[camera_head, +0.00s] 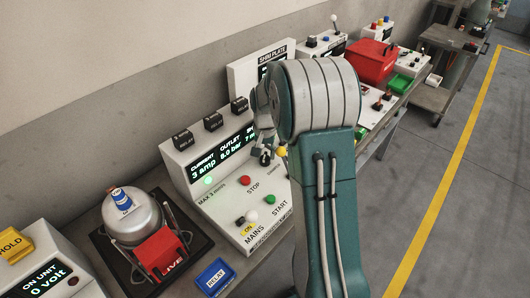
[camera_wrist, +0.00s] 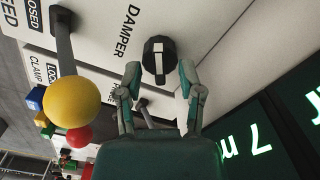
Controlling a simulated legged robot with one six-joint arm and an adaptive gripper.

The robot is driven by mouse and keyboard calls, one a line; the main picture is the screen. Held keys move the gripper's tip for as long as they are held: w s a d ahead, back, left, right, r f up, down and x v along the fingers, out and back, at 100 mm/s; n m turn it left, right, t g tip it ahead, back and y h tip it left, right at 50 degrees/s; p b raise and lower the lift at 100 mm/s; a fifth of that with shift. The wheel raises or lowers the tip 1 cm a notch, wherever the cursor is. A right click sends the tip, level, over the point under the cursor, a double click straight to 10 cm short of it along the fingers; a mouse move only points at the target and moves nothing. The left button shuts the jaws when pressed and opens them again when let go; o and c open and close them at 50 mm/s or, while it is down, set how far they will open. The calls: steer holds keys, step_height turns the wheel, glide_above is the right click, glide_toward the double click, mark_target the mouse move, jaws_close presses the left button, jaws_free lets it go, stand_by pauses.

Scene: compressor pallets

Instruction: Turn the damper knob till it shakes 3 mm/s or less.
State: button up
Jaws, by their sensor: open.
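The damper knob (camera_wrist: 159,55) is a black round knob with a white pointer bar, beside the printed word DAMPER in the wrist view. My gripper (camera_wrist: 160,73) is open, with one fingertip on each side of the knob's lower part; I cannot tell whether they touch it. In the head view, my gripper (camera_head: 264,154) is at the panel's right, and my arm hides the knob. The shake readout (camera_wrist: 245,145) shows a green 7 with its unit cut off. In the head view, the compressor panel (camera_head: 225,180) reads 3 amp and 8.0 bar, with a MAX 3 mm/s label.
A yellow ball-topped lever (camera_wrist: 72,101) stands close to my gripper in the wrist view. A silver dome unit (camera_head: 132,217) stands at left. The floor at right is clear.

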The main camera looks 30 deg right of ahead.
jaws_close()
steer(key=shift+m, duration=0.3)
steer(key=m, duration=0.3)
steer(key=shift+m, duration=2)
